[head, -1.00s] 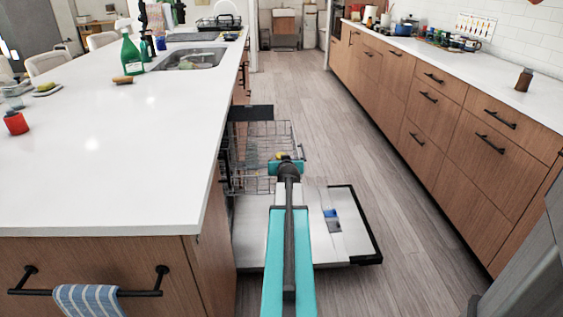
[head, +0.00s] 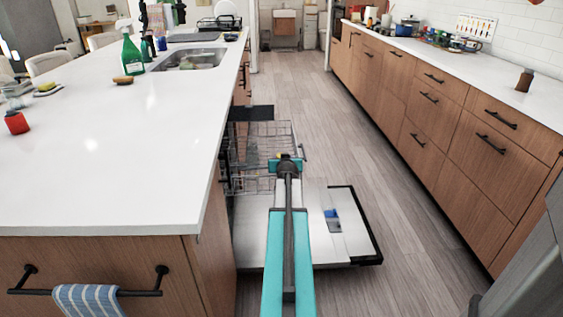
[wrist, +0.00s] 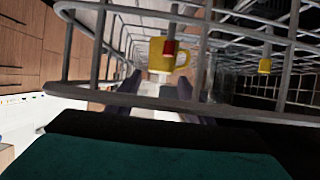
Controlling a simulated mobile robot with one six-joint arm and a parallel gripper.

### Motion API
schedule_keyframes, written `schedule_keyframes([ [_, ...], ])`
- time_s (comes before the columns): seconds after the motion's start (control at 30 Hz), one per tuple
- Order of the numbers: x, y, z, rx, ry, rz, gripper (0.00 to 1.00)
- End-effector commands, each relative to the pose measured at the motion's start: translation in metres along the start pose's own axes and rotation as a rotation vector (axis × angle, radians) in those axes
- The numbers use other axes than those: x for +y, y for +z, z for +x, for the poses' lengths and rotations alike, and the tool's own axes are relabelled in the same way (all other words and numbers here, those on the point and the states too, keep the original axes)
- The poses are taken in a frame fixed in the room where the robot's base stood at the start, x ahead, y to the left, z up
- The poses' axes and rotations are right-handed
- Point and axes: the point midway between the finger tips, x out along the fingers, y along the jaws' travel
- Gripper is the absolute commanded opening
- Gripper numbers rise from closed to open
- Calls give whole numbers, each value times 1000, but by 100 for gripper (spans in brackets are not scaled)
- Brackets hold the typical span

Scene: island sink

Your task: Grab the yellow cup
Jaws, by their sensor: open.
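The yellow cup (wrist: 158,62) shows in the upper middle of the wrist view, with its handle to the right and a red patch at its upper part. It is by the wire dish rack. My gripper (wrist: 157,88) is open, and its two dark fingers point toward the cup from below in that view. The cup appears beyond the fingertips, and I see no contact. In the head view my gripper (head: 287,162) is over the pulled-out rack, and my arm hides most of what lies there.
The dishwasher's wire rack (head: 253,135) stands out from the island, above its lowered door (head: 345,228). Rack wires (wrist: 95,50) run close around the fingers. The island counter (head: 120,170) borders the left; floor is free at right.

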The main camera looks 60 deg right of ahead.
Motion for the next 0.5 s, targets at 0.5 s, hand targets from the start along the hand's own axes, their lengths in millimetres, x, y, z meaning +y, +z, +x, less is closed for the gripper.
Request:
schedule_keyframes([
  [0.5, -1, 0, 43, 0, 1, 0, 47],
])
